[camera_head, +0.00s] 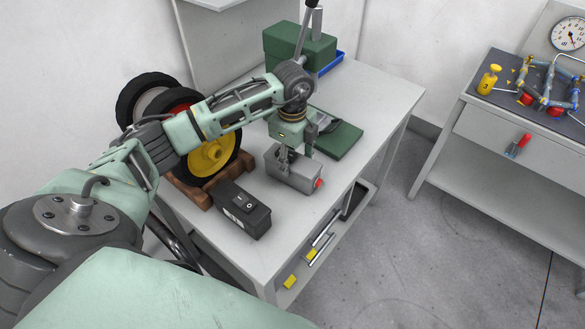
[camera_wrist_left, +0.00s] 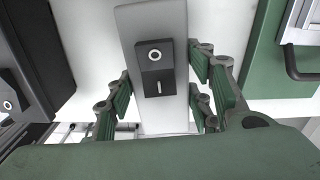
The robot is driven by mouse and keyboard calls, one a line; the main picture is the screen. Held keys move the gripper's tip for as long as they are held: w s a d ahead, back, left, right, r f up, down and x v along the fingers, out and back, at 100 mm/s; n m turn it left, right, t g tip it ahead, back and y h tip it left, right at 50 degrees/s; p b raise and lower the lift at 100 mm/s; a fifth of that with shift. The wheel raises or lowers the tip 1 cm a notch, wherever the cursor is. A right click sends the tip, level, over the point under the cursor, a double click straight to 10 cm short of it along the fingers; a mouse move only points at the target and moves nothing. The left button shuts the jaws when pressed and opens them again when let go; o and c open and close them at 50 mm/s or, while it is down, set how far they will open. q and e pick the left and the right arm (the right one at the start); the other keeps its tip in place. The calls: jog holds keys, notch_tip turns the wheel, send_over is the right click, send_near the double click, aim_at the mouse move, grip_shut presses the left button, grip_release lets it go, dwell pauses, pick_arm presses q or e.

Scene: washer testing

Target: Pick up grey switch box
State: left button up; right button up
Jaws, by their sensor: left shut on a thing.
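The grey switch box (camera_head: 293,171) stands on the white table, with a red button on its right end in the head view. In the left wrist view the grey switch box (camera_wrist_left: 158,110) fills the middle, with a dark panel bearing a round dial and a small lever. My left gripper (camera_head: 297,158) comes down over it from above. In the left wrist view its green fingers (camera_wrist_left: 162,105) press on both sides of the box, so it is shut on it. I cannot tell whether the box is lifted off the table. My right gripper is not in view.
A black switch box (camera_head: 241,210) stands left of the grey one. Wheels in a wooden rack (camera_head: 190,190) stand behind it. A green case (camera_head: 334,138) lies to the right, and a green toolbox (camera_head: 298,47) stands at the back.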

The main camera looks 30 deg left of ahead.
pick_arm(q)
jog(key=shift+w+r, duration=0.1)
jog(key=c, duration=0.7)
